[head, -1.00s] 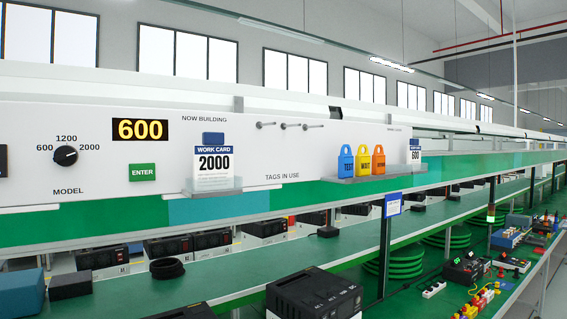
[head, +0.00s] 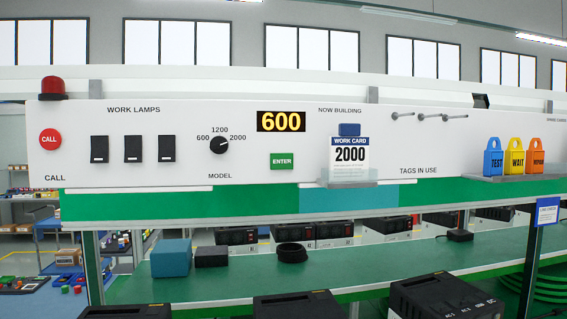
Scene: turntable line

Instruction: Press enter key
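The green ENTER key (head: 282,160) is on the white panel (head: 240,177), right of the black model knob (head: 219,146) and below the display (head: 281,121). The display reads 600 in yellow on black. The knob is marked 600, 1200 and 2000; its small white mark seems to point up and to the right, toward 2000. A work card (head: 349,158) reading 2000 stands in a clear holder under NOW BUILDING. Neither of my grippers shows in the head view.
A red CALL button (head: 50,139), three black lamp switches (head: 133,149) and a red beacon (head: 53,87) are at the panel's left. TEST, WAIT and repair tags (head: 515,157) stand on a shelf at right. Below, the green bench (head: 230,288) holds a blue block (head: 171,258) and black units.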

